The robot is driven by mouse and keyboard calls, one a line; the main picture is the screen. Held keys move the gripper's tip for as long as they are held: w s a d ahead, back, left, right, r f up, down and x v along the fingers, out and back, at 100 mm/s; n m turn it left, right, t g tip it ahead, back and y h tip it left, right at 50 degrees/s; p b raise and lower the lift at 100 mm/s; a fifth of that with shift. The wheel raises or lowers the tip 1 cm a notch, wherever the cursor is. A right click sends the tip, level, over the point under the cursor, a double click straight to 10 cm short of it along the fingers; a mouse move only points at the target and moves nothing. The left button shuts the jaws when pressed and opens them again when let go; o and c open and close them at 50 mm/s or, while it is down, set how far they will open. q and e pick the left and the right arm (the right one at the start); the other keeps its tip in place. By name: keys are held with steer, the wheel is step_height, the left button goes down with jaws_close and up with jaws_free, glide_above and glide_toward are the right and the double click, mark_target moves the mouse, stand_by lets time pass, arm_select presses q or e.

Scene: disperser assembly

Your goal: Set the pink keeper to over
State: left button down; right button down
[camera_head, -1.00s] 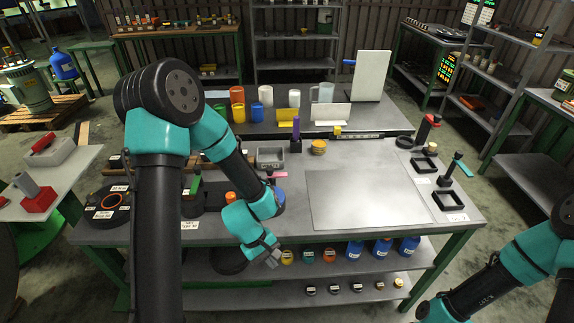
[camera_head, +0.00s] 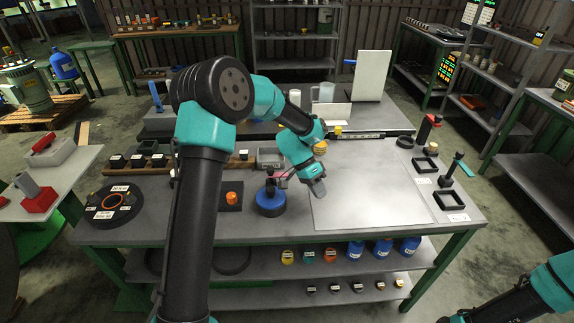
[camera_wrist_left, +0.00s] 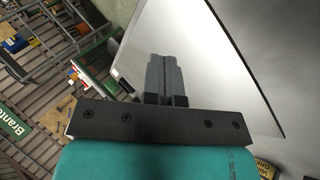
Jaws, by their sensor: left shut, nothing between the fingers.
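The pink keeper (camera_head: 281,175) is a small, thin pink strip in the middle of the bench, at the top of a dark upright piece above a round blue-and-black base (camera_head: 271,204). It is small and partly hidden by my left wrist, so its exact setting cannot be told. My left gripper (camera_head: 318,188) is just right of the keeper, above the left edge of the pale plate, apart from the keeper. Its fingers are together and empty in the left wrist view (camera_wrist_left: 166,75). My right arm shows at the lower right, but its gripper is outside the picture.
The pale flat plate (camera_head: 370,190) leaves clear room on the right of the bench. A grey tray (camera_head: 270,156) stands behind the keeper. An orange knob (camera_head: 232,198) sits to its left, and a round black disc (camera_head: 114,210) lies farther left. Black square frames (camera_head: 449,201) lie at the right.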

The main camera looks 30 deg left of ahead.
mark_target(278, 175)
arm_select(q)
steer(key=w+a+r+m+g+y, duration=0.1)
steer(key=w+a+r+m+y, duration=0.1)
steer(key=w+a+r+m, duration=0.2)
steer(key=w+a+r+m+y, duration=0.3)
steer(key=w+a+m, duration=0.7)
steer(key=a+m, duration=0.6)
steer(key=shift+r+m+g+y, duration=0.35)
steer(key=shift+r+m, duration=0.2)
steer(key=shift+m, duration=1.15)
steer(key=shift+f, duration=0.1)
steer(key=x, duration=0.9)
steer(key=shift+d+f, duration=0.15)
steer(key=shift+s+d+f, duration=0.15)
steer(key=shift+s+f, duration=0.05)
steer(key=shift+s, duration=0.1)
steer(key=shift+s+d, duration=0.45)
steer(key=shift+s, duration=0.3)
steer(key=shift+s+d, duration=0.5)
steer(key=shift+s, duration=0.25)
